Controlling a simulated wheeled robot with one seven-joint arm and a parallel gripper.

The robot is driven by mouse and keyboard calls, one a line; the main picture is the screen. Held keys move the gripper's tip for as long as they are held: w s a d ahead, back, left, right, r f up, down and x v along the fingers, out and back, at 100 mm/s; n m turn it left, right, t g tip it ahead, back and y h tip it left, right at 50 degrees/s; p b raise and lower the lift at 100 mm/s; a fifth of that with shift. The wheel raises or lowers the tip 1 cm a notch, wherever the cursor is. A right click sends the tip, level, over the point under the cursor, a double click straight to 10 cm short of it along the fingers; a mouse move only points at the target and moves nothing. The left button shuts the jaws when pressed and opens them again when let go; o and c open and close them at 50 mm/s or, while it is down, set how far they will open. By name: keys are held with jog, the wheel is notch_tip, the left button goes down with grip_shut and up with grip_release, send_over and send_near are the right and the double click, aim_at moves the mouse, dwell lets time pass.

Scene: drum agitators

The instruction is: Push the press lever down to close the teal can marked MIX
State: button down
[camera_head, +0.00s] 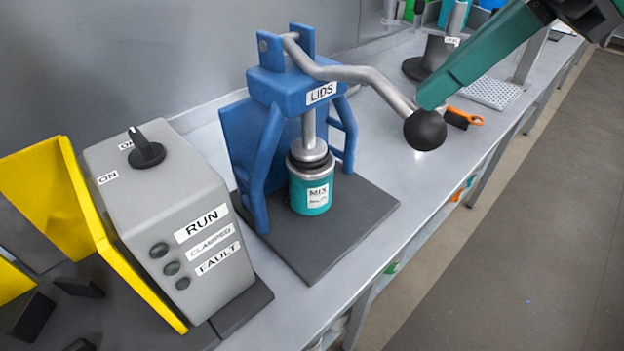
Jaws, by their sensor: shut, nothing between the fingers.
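The teal can marked MIX (313,193) stands upright on the dark base of the blue press marked LIDS (283,90). The press's grey plunger (309,135) reaches down to the dark top of the can; whether the lid is seated cannot be told. The press lever (350,75) is a bent grey bar that slopes down to the right and ends in a black ball knob (425,130). My gripper (432,98) is shut and empty, its teal fingers just above the knob. Whether they touch it cannot be told.
A grey control box (165,215) with a black dial and a yellow guard (100,230) stand left of the press. An orange-handled tool (464,118), a grid plate (492,92) and a dark stand (425,68) lie beyond the knob. The bench's front edge runs along the right.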

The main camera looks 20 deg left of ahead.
jog(key=shift+s+d+r, duration=0.1)
jog(key=shift+d+r, duration=0.05)
jog(key=shift+r, duration=0.85)
jog(key=shift+d+r, duration=0.15)
jog(key=shift+r, duration=3.05)
jog(key=shift+a+r, duration=0.2)
jog(key=shift+r, duration=0.85)
jog(key=shift+a+r, duration=0.15)
jog(key=shift+r, duration=0.9)
jog(key=shift+w+a+r, duration=0.15)
jog(key=shift+a+r, duration=0.1)
jog(key=shift+r, duration=0.4)
jog(key=shift+w+a+r, duration=0.1)
jog(key=shift+a+r, duration=0.1)
jog(key=shift+r, duration=0.45)
jog(key=shift+w+a+r, duration=0.15)
jog(key=shift+a+r, duration=0.1)
jog(key=shift+r, duration=0.5)
notch_tip(320, 180, up, 7)
